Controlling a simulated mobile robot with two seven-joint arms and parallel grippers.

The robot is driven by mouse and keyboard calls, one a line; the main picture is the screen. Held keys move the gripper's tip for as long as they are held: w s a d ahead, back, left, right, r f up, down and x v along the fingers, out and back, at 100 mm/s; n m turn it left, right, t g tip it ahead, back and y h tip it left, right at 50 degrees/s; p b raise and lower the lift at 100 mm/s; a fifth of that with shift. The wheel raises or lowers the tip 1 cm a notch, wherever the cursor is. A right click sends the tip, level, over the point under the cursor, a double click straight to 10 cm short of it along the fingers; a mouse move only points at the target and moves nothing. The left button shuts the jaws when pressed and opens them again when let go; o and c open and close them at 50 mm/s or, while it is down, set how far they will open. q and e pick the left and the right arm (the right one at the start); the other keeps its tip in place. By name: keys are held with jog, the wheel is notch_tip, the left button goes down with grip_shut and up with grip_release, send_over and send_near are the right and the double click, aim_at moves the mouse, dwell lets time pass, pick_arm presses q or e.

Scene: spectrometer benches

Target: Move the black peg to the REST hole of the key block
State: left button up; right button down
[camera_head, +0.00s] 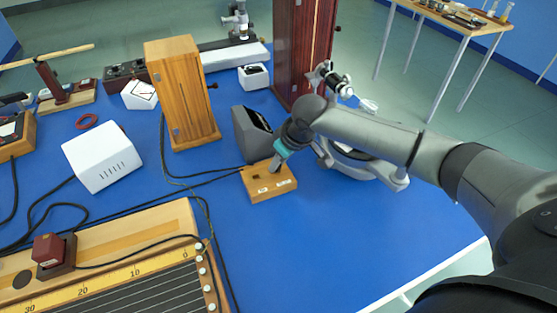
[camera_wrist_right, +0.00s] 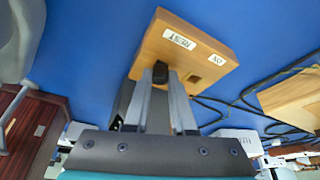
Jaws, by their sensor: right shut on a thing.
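In the right wrist view the key block (camera_wrist_right: 205,38) shows labels reading REST and ON, upside down. My right gripper (camera_head: 273,168) is over the block's top, on the REST side. In the wrist view its fingers (camera_wrist_right: 160,78) are shut on the black peg (camera_wrist_right: 160,70), of which only the dark top shows. An empty dark hole (camera_wrist_right: 193,78) is on the ON side. The fingers hide the peg's lower end, so its depth is unclear. My left gripper is out of view.
A dark grey box (camera_head: 248,135) stands just behind the block, and a wooden cabinet (camera_head: 180,95) to its left. Cables run left of the block. A round-based instrument (camera_head: 365,165) is behind my right arm. The bench in front right is clear.

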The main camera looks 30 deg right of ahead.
jog(key=c, duration=0.7)
grip_release()
jog(key=shift+o, duration=0.2)
jog(key=shift+r, duration=0.1)
jog(key=p+v, duration=0.4)
jog(key=v, duration=1.1)
